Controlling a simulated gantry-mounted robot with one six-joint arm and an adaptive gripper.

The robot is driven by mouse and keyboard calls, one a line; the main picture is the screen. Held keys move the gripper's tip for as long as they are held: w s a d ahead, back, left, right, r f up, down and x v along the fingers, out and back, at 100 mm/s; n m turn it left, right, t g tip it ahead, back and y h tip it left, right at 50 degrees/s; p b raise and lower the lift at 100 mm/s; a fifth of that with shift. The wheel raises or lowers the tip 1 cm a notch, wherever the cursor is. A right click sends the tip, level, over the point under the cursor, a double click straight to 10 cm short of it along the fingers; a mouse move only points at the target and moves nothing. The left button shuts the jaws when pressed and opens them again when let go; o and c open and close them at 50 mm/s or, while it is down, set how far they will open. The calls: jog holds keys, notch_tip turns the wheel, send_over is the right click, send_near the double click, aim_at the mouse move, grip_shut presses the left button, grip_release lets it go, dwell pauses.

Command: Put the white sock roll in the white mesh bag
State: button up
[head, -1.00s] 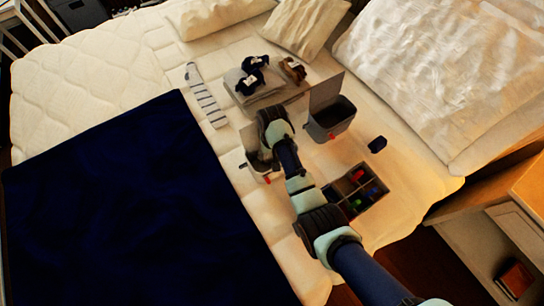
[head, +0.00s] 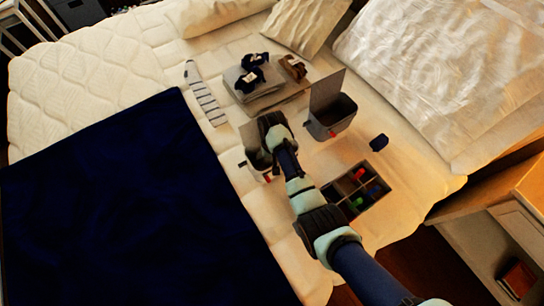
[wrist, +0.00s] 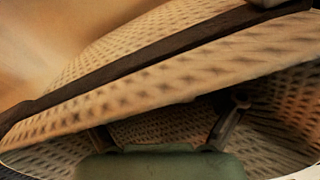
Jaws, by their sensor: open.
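The white mesh bag (wrist: 130,85) fills the wrist view, with pale dotted mesh and a dark band along its edge. My gripper (wrist: 165,140) is open, its two dark fingers set apart, down inside or against the mesh. In the head view my gripper (head: 262,158) is over an open container with a raised flap (head: 249,131), which my arm partly covers. This container seems to be the bag. I cannot make out the white sock roll in either view. Nothing is seen between the fingers.
A second open bin (head: 337,117) with a raised flap stands just right of my arm. A divided tray (head: 345,208) lies nearer. Folded grey cloth (head: 262,93) with navy rolls (head: 251,76), a brown roll (head: 294,67) and a striped sock (head: 207,98) lie behind. A navy blanket (head: 120,200) covers the left.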

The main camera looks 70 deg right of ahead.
notch_tip(320, 180, up, 12)
jog(key=p, duration=0.3)
jog(key=shift+r, duration=0.15)
jog(key=w+a+r+n+t+h, duration=0.1)
jog(key=w+a+r+n+t, duration=0.3)
jog(key=a, duration=0.4)
jog(key=w+a+r+n+t+h, duration=0.1)
jog(key=w+a+r, duration=0.3)
jog(key=w+a, duration=0.3)
jog(key=w+a+r+n+t, duration=0.3)
jog(key=w+a+r, duration=0.1)
jog(key=a, duration=0.6)
jog(key=s+a+r+n+t+y, duration=0.1)
jog(key=s+a+r+n+t, duration=0.1)
jog(key=a+r, duration=0.3)
jog(key=s+a+r+n+t+y, duration=0.1)
jog(key=s+a+r+n+t, duration=0.1)
jog(key=a+r, duration=0.4)
jog(key=a, duration=0.3)
jog(key=shift+s+a+t, duration=0.2)
jog(key=shift+t, duration=0.2)
jog(key=shift+r, duration=0.1)
